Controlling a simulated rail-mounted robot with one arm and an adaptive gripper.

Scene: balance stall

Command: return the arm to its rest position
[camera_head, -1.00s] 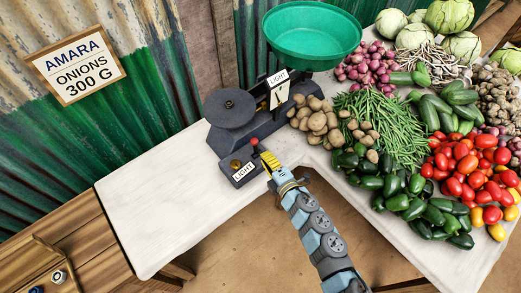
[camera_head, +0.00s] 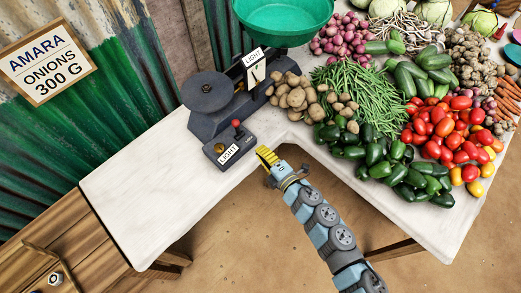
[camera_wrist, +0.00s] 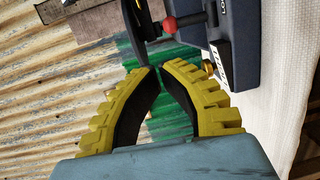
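My gripper (camera_head: 266,156) is at the end of my blue and grey arm, by the table's inner edge, to the lower right of the balance's lever with a red knob (camera_head: 236,123). In the wrist view my yellow, ribbed gripper fingers (camera_wrist: 158,69) have their tips together, with nothing between them. The red knob (camera_wrist: 170,24) shows beyond the fingertips, apart from them. The dark balance (camera_head: 207,125) stands on the white table with a "LIGHT" label (camera_head: 229,154) on its low front box.
A green bowl (camera_head: 285,22) sits on the balance, and a round dark plate (camera_head: 206,91) on its left side. Potatoes (camera_head: 297,97), green beans (camera_head: 355,92), green peppers (camera_head: 352,152) and tomatoes (camera_head: 445,125) crowd the table's right side. The table's left part (camera_head: 140,185) is bare.

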